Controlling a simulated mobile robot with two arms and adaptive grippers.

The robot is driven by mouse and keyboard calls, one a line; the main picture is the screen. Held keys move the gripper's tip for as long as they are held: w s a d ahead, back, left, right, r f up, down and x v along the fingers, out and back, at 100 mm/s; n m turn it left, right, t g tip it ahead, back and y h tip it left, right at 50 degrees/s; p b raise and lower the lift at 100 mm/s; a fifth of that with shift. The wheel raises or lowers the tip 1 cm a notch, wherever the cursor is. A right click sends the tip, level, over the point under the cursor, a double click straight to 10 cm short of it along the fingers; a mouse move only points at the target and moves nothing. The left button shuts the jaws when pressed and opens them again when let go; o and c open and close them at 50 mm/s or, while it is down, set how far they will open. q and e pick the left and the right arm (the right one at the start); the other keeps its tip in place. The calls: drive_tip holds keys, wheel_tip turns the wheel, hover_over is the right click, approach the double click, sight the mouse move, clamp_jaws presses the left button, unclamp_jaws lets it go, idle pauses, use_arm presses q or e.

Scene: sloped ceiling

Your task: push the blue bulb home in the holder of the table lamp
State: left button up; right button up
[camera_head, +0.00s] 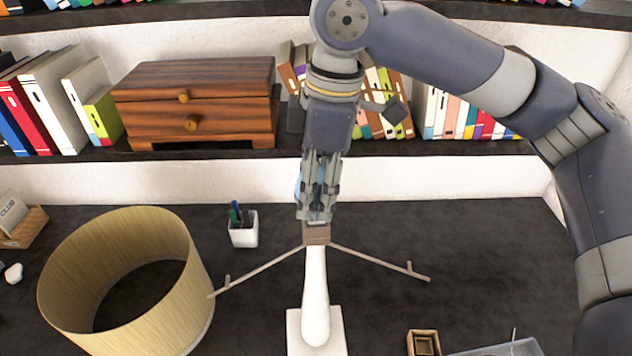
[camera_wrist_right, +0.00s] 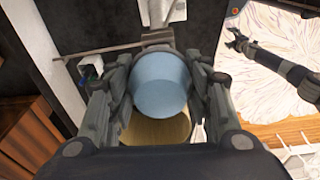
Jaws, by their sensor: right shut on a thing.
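The table lamp has a white stem and square base (camera_head: 316,295), a small brown holder (camera_head: 316,234) on top and two thin arms spreading sideways. My right gripper (camera_head: 316,208) points down directly above the holder, shut on the blue bulb. Only slivers of the bulb (camera_head: 298,188) show between the fingers in the head view. In the right wrist view the pale blue bulb (camera_wrist_right: 160,85) sits between the two fingers. Its lower end is hidden, so I cannot tell how deep it sits in the holder. My left gripper (camera_wrist_right: 236,42) shows small in the wrist view, away from the lamp; its jaw state is unclear.
A round yellowish lampshade (camera_head: 75,270) stands on the dark desk at left. A small wooden box (camera_head: 423,343) and a clear tray (camera_head: 500,349) are at front right. A shelf (camera_head: 240,152) with books and drawers runs behind.

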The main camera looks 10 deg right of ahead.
drive_tip(key=o, duration=1.1)
